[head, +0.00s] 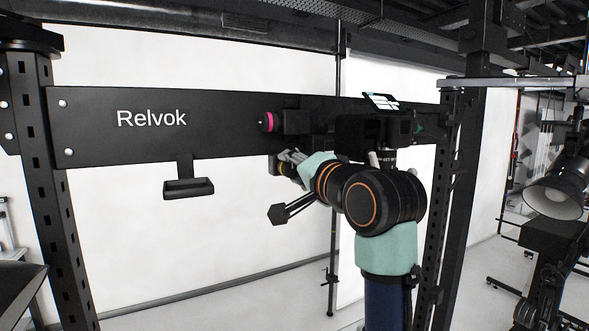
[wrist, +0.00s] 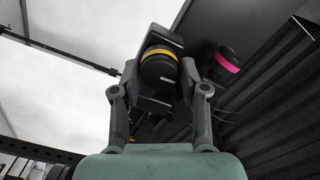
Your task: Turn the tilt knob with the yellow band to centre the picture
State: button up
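The tilt knob with the yellow band (wrist: 159,66) is black and round. It sits between my two fingertips in the wrist view, with narrow gaps seeming to show on both sides. In the head view the yellow-banded knob (head: 280,168) is small and partly hidden by my gripper (head: 287,162). My gripper (wrist: 159,68) is open, its fingers on either side of the knob. Whether a fingertip touches it is hard to tell. The camera screen (head: 381,101) is seen at a steep slant, so its picture cannot be read.
A second knob with a pink band (head: 269,121) is above the yellow one; it also shows right of my fingers in the wrist view (wrist: 228,60). A dark handle (head: 280,213) juts out below my gripper. The black Relvok beam (head: 100,125) runs behind. Open floor lies at left.

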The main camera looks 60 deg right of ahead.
jog(key=shift+o, duration=1.1)
jog(key=shift+s, duration=0.1)
jog(key=v, duration=1.2)
